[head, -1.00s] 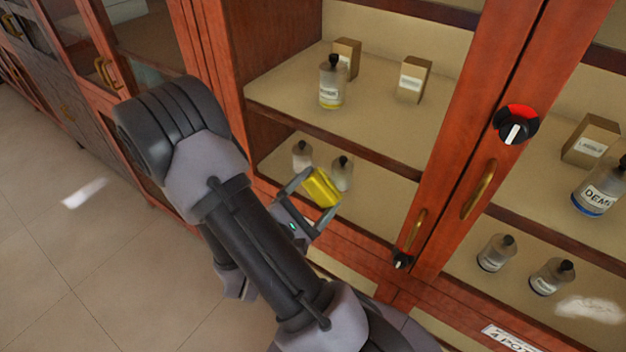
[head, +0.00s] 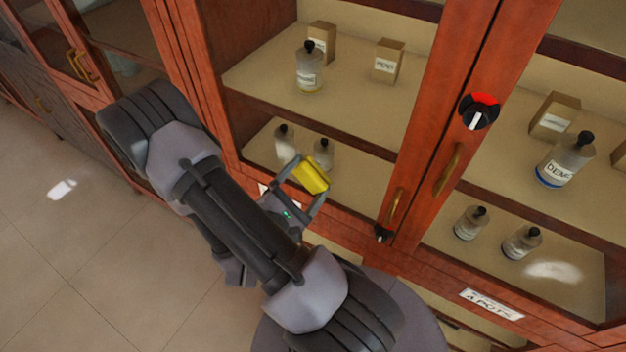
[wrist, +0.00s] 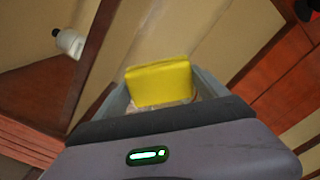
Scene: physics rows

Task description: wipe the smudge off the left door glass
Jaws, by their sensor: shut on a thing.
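My gripper (head: 309,177) is shut on a yellow sponge (head: 311,174), held between its two fingers in front of the lower left door. The sponge also shows in the wrist view (wrist: 158,84), across the fingertips. The left door glass (head: 345,110) is clear, with shelves and bottles visible behind it. I cannot tell whether the sponge touches the glass. No distinct smudge shows on the left glass in the head view; the sponge and fingers cover part of it. A pale patch (head: 553,270) shows low on the right door.
The cabinet's red-brown frame (head: 425,130) has brass handles (head: 447,170) and a red-and-black knob (head: 480,110) between the doors. Bottles (head: 310,68) and small boxes (head: 388,60) stand inside. Open tiled floor (head: 70,270) lies at left, with a bright patch (head: 62,188) on it.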

